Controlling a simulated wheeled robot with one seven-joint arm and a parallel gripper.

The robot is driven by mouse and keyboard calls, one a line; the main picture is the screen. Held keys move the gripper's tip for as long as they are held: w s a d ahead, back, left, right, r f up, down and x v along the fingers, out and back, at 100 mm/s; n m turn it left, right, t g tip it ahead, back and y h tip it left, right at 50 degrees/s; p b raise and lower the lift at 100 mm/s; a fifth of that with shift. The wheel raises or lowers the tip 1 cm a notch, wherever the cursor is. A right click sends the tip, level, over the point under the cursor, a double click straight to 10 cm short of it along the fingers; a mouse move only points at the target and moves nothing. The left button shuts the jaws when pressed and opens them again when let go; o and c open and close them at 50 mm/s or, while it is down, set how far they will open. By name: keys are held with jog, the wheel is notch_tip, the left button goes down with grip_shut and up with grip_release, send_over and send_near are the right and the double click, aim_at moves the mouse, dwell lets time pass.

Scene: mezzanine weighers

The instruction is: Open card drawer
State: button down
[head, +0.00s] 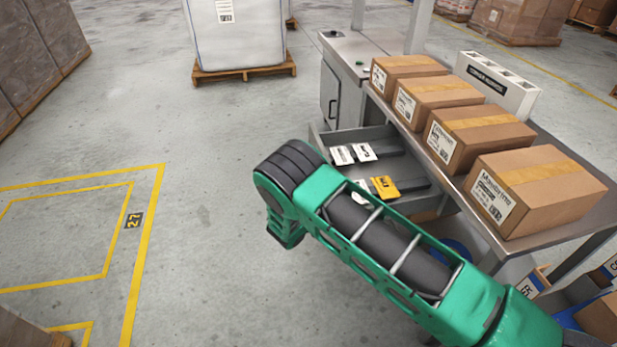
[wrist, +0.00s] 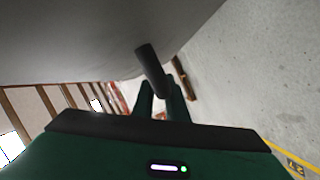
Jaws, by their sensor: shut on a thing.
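The card drawer (head: 352,134) is pulled out from under the workbench in the head view, and its inside shows. White cards (head: 364,151) and a yellow card (head: 384,187) lie in it. My arm covers its front in that view, so the handle and my gripper are hidden there. In the wrist view, my gripper (wrist: 163,98) is shut on a dark bar handle (wrist: 149,62), beside a large grey surface that seems to be the drawer front.
Several cartons (head: 535,187) stand in a row on the workbench (head: 572,158), beside a white sorter box (head: 497,82). A white bulk bag (head: 237,40) sits on a pallet behind. The floor (head: 210,185) left of the drawer is clear.

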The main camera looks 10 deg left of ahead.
jog(key=shift+s+a+f, duration=0.1)
jog(key=shift+s+f, duration=0.15)
jog(key=c, duration=1.9)
grip_release()
jog(key=shift+c, duration=0.2)
jog(key=shift+o, duration=0.9)
jog(key=shift+w, duration=0.1)
jog(key=shift+w+r, duration=0.1)
jog(key=shift+r, duration=0.05)
jog(key=v, duration=1)
jog(key=shift+s, duration=0.35)
